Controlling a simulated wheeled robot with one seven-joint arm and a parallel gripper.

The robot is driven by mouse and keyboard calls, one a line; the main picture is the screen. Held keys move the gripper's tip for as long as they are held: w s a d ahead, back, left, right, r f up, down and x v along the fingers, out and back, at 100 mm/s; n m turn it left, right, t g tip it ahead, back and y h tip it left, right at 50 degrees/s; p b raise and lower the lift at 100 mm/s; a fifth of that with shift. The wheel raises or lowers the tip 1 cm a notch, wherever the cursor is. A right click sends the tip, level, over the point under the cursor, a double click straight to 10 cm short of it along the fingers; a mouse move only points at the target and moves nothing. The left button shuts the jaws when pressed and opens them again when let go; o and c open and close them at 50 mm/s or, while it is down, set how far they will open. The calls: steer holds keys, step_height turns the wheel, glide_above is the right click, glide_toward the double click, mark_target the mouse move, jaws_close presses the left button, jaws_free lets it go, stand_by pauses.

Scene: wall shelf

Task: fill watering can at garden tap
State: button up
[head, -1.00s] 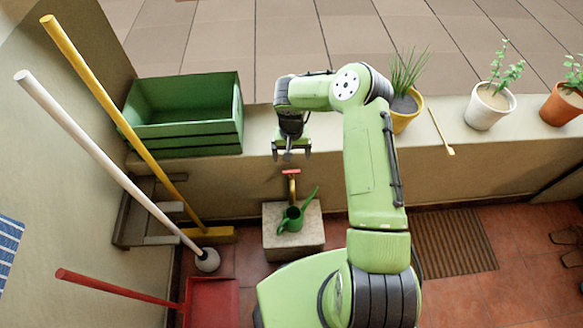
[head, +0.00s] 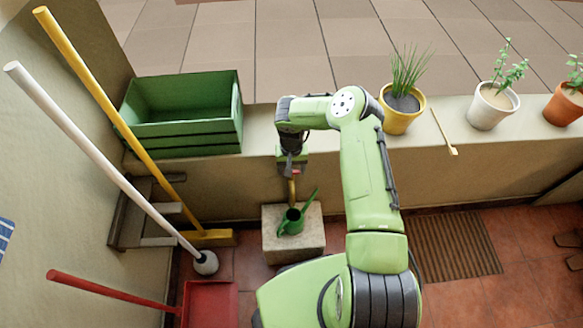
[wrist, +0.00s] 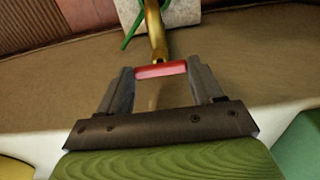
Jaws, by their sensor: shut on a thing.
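The brass garden tap (head: 292,190) sticks out from the low wall, with a red handle (wrist: 161,69) on top. My gripper (head: 294,170) is at the tap, and in the wrist view its two fingers (wrist: 160,80) close on the two ends of the red handle. The green watering can (head: 291,221) stands upright on a stone block (head: 312,238) below the tap, its spout pointing up to the right. In the wrist view only a green part of the can (wrist: 133,28) shows behind the tap. The water level inside the can cannot be made out.
A green crate (head: 190,140) and potted plants, including a yellow pot (head: 400,118), stand on the wall top (head: 262,125). A yellow-handled broom (head: 105,105), a white-handled tool (head: 95,155) and a red dustpan (head: 208,300) are at the left. A brown mat (head: 450,245) lies right.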

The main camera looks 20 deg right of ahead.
steer(key=shift+c, duration=0.6)
steer(key=n+b, duration=0.1)
steer(key=n, duration=0.4)
steer(key=shift+b, duration=0.35)
steer(key=o, duration=1.1)
steer(key=shift+c, duration=0.2)
step_height(320, 180, up, 16)
steer(key=p, duration=0.4)
steer(key=shift+f+p, duration=0.15)
steer(key=shift+p, duration=0.15)
